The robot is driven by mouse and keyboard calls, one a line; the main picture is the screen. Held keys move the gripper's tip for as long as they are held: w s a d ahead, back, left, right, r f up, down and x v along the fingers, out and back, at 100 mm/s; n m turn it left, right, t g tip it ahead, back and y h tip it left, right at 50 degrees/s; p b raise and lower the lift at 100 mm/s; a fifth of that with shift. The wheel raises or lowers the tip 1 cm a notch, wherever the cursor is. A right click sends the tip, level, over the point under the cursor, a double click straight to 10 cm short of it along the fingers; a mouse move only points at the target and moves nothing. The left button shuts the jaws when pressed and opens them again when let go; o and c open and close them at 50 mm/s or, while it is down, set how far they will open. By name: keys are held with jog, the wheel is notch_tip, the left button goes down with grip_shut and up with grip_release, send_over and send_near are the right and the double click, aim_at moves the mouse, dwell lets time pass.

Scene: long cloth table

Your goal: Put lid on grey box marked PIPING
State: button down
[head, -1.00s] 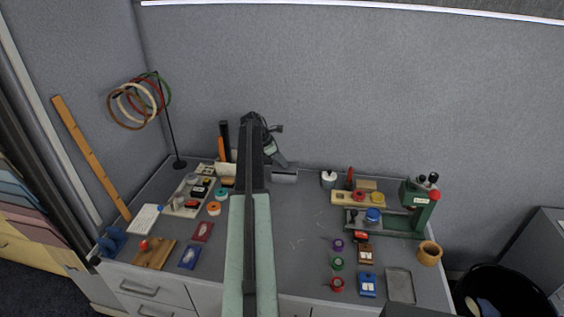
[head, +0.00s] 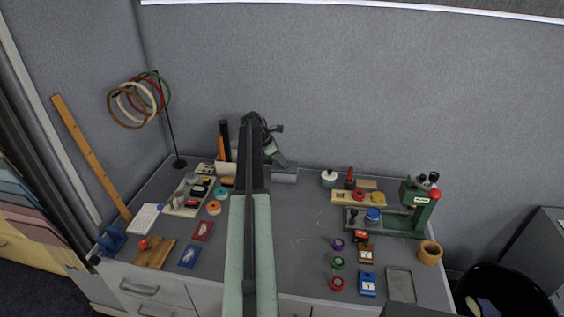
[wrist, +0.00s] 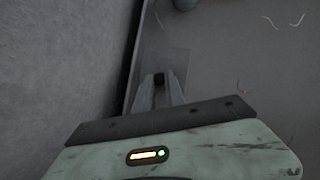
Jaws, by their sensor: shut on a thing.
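My gripper (wrist: 160,84) is shut on a small dark knob (wrist: 159,79), seen between its two fingers in the wrist view. A flat grey plate (wrist: 172,62), which looks like the lid, lies around and beyond the fingertips. In the head view my gripper (head: 276,157) points down at the back of the table, just above a grey box-like thing (head: 285,178). I cannot read PIPING on it, nor tell whether it is the box, the lid or both together. Any gap between lid and box is hidden.
The grey partition wall (wrist: 60,70) is close on the left in the wrist view. A white-topped pot (head: 328,179) and a wooden holder (head: 357,198) stand to the right. A green press (head: 420,205) is farther right. The middle table (head: 295,225) is mostly clear.

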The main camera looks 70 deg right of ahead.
dwell(0.8)
jog(key=c, duration=0.8)
grip_release()
jog(key=shift+c, duration=0.2)
notch_tip(320, 180, up, 7)
jog(key=p, duration=0.7)
grip_shut()
dwell(0.7)
